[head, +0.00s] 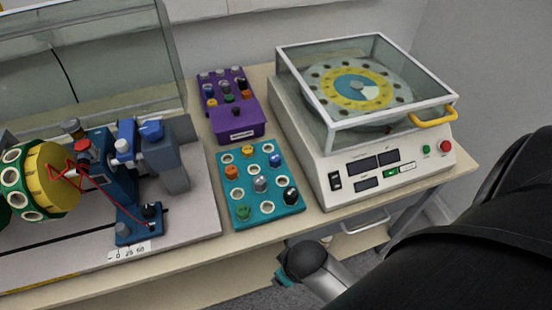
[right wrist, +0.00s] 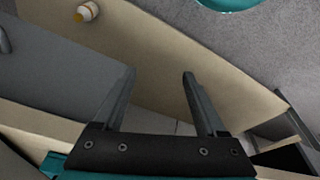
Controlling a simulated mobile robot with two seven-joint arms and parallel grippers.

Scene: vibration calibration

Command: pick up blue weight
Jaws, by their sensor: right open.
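The blue weight (head: 275,160) stands in the upper right part of a teal tray (head: 238,191) in the head view, beside other coloured weights. My right gripper (right wrist: 159,78) is open in the right wrist view, with nothing between its fingers. The blue weight is not seen in the right wrist view. My right arm comes in from the right in the head view, in front of the table and away from the tray; its fingers cannot be made out there. My left gripper is not in view.
A purple box (head: 238,127) with several coloured knobs stands behind the tray. A white machine (head: 325,175) with a glass cover and yellow handle (head: 433,117) is to the right. A rig with a yellow-green drum (head: 50,180) is left. An orange-white object (right wrist: 87,11) shows in the wrist view.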

